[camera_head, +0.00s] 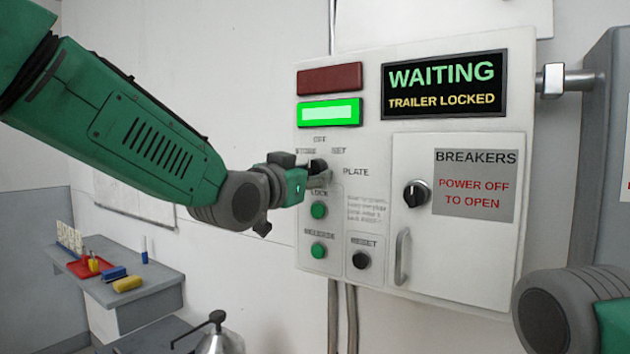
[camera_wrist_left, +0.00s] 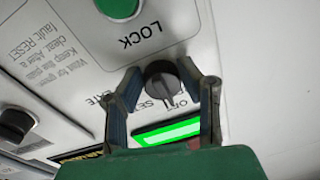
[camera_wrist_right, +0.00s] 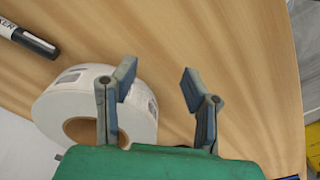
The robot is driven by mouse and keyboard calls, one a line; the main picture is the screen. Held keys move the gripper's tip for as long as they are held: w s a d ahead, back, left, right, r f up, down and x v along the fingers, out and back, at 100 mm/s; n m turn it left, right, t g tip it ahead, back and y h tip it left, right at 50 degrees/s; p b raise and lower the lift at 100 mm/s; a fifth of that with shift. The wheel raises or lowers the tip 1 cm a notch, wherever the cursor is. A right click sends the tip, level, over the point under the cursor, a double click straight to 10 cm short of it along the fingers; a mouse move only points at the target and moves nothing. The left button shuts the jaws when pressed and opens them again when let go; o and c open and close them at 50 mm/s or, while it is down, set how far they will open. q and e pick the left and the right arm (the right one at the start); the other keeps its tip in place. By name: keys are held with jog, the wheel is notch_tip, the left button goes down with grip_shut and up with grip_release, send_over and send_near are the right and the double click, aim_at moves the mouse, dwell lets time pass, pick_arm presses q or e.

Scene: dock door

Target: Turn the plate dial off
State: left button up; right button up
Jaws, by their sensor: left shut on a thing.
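The plate dial (camera_head: 317,167) is a black round knob on the white control panel, below the green light, with the labels STORE, OFF and SET around it. My left gripper (camera_head: 299,180) is shut on it and hides part of it in the head view. In the left wrist view, the fingers (camera_wrist_left: 158,82) stand on both sides of the dial (camera_wrist_left: 164,84), whose ridge appears to point near the OFF label. My right gripper (camera_wrist_right: 158,80) is open and empty over a wooden surface, with a white roll (camera_wrist_right: 92,105) behind its left finger.
The display (camera_head: 444,84) reads WAITING, TRAILER LOCKED. The green light (camera_head: 329,112) is lit. Green lock (camera_head: 319,210) and release (camera_head: 318,251) buttons, a black reset button (camera_head: 361,260) and the breakers door knob (camera_head: 415,194) are nearby. A marker (camera_wrist_right: 30,40) lies on the wooden surface.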

pick_arm(q)
jog(key=shift+r, duration=0.55)
jog(key=o, duration=1.1)
jog(key=shift+o, duration=0.2)
jog(key=shift+s+a, duration=0.15)
jog(key=shift+s, duration=0.25)
jog(key=shift+w+f, duration=0.1)
jog(key=shift+f, duration=0.15)
jog(key=v, duration=1.2)
